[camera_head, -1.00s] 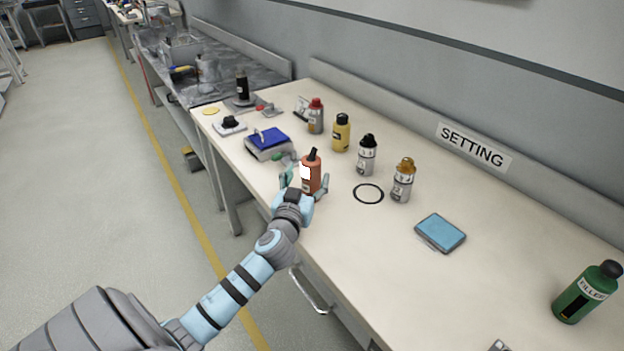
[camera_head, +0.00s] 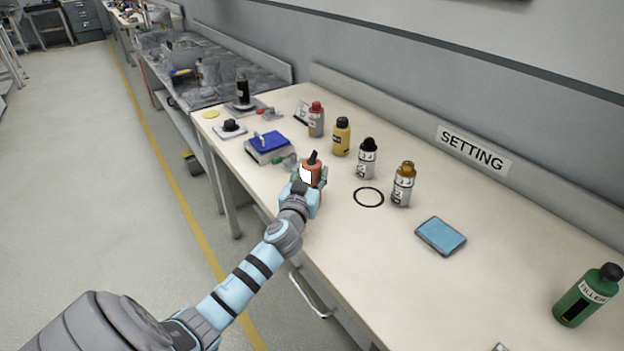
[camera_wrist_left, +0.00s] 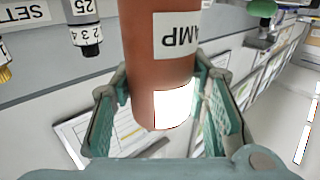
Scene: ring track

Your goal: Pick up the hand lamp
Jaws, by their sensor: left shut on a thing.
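The hand lamp (camera_head: 313,167) is an orange-brown cylinder with a black nozzle-like top and a bright white panel, near the front edge of the bench. In the left wrist view the lamp (camera_wrist_left: 158,62) fills the middle, with a label reading "AMP" and the lit white panel below it. My left gripper (camera_head: 311,179) is shut on the lamp, its green fingers on either side of the body. The gripper hides the lamp's lower end in the head view, so I cannot tell whether it touches the bench. My right gripper is not in view.
A black ring (camera_head: 368,197) lies just right of the lamp. Behind stand a silver bottle with black cap (camera_head: 366,160), a gold-capped one (camera_head: 403,186), a yellow bottle (camera_head: 341,138) and a red-capped one (camera_head: 316,121). A blue-topped box (camera_head: 268,148) is left; a blue pad (camera_head: 440,236) lies right.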

